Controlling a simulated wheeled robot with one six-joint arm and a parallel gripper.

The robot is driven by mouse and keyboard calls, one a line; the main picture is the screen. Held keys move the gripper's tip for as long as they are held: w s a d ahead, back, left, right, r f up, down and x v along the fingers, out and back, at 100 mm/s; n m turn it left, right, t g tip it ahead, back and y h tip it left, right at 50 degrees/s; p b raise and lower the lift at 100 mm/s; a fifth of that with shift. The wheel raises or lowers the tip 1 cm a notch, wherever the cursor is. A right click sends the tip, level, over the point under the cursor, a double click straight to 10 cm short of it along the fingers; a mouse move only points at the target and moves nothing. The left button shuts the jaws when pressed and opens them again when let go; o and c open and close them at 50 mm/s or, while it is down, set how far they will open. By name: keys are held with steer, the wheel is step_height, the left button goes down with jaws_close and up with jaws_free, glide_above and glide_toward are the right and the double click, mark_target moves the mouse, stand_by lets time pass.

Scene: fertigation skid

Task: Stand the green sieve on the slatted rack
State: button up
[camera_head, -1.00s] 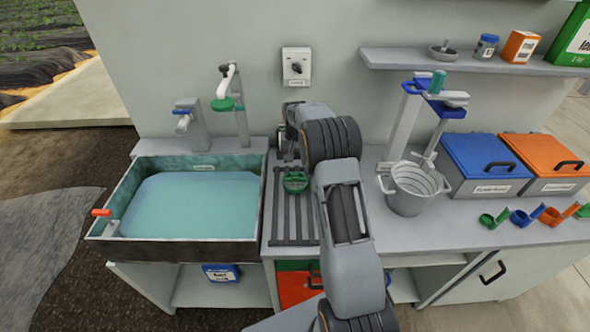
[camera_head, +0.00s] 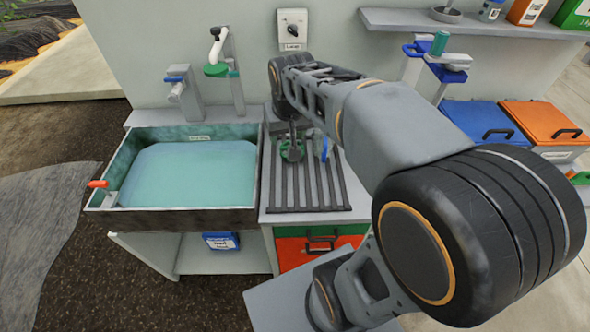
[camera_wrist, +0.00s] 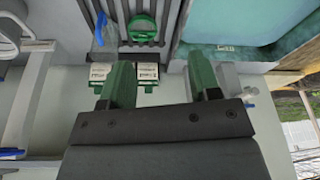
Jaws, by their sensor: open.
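The green sieve (camera_head: 291,152) is at the back of the slatted rack (camera_head: 305,190), to the right of the sink. It shows in the wrist view as a green ring (camera_wrist: 142,28) over the dark slats (camera_wrist: 165,22). I cannot tell whether it stands or lies. My gripper (camera_head: 293,132) is close to the sieve and partly covers it in the head view. In the wrist view my gripper (camera_wrist: 163,78) is open, its two green fingers apart with nothing between them. The sieve appears beyond the fingers, and contact is not visible.
A blue item (camera_head: 320,145) is close to the sieve's right on the rack; it also shows in the wrist view (camera_wrist: 105,36). The water-filled sink (camera_head: 190,185) is on the left, with taps behind. The front of the rack is clear.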

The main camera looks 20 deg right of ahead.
steer(key=s+a+f+n+t, duration=0.1)
steer(key=s+a+f, duration=0.1)
steer(key=s, duration=0.8)
steer(key=shift+a, duration=0.15)
